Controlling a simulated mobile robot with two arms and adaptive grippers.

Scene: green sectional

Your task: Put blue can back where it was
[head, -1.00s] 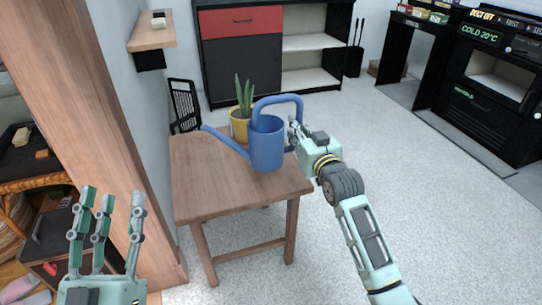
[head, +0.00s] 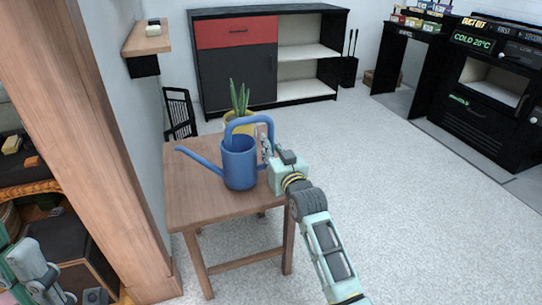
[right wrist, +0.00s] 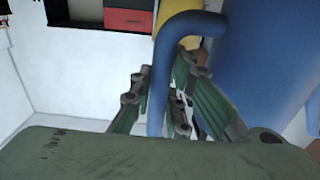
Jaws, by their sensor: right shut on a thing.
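The blue watering can (head: 239,164) is upright at the wooden table (head: 200,207), its spout pointing left and its looped handle on the right. I cannot tell whether its base touches the tabletop. My right gripper (head: 267,152) is at the can's right side, shut on the handle. In the right wrist view the fingers (right wrist: 168,92) close around the blue handle (right wrist: 158,108), with the can's body (right wrist: 265,60) at the right. Part of my left gripper (head: 28,265) shows at the lower left edge; its fingers cannot be made out clearly.
A yellow pot with a green plant (head: 240,98) stands behind the can. A wooden post (head: 95,130) and wall border the table's left. A small wall shelf (head: 148,40) juts out above. A red and black cabinet (head: 238,75) stands at the back. Floor on the right is clear.

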